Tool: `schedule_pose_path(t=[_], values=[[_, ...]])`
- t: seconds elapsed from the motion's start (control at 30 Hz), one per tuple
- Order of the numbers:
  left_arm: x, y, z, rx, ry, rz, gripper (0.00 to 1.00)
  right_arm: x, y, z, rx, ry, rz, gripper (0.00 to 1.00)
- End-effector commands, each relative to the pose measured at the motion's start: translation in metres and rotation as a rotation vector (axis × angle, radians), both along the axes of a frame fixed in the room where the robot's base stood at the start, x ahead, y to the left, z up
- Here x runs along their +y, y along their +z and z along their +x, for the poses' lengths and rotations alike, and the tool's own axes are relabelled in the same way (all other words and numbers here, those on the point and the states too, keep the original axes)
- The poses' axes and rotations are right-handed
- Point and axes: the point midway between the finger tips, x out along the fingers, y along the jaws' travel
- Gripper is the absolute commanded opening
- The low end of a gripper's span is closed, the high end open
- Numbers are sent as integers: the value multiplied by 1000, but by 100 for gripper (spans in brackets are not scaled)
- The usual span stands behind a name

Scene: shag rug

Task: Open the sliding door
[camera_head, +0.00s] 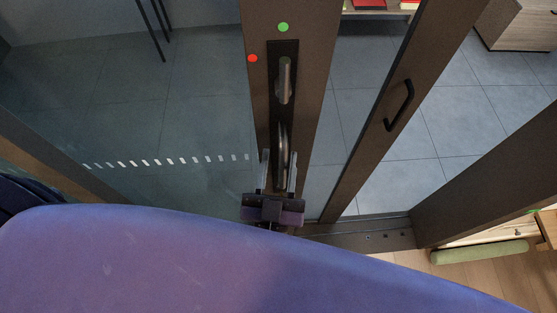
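The sliding door has a wide brown stile (258,50) and a glass pane (150,110) to its left. A dark plate on the stile carries an upper metal handle (284,78) and a lower metal handle (283,142). My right gripper (278,153) is at the lower handle, with its two fingers apart on either side of the handle's lower part. I cannot tell whether the fingers touch it. My purple arm link covers the lower part of the view. My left gripper is not in view.
Another brown upright with a black pull handle (399,105) stands to the right. A brown frame (490,170) and floor track (365,236) lie at lower right. Grey tiles (450,110) show beyond. A green bolster (480,252) lies at the lower right.

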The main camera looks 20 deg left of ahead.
Motion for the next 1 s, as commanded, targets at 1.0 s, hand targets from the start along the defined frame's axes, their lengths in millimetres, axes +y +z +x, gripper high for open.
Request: schedule_pose_path(t=[1.0], values=[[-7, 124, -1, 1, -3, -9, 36, 2, 178, 1, -3, 1, 2, 36]])
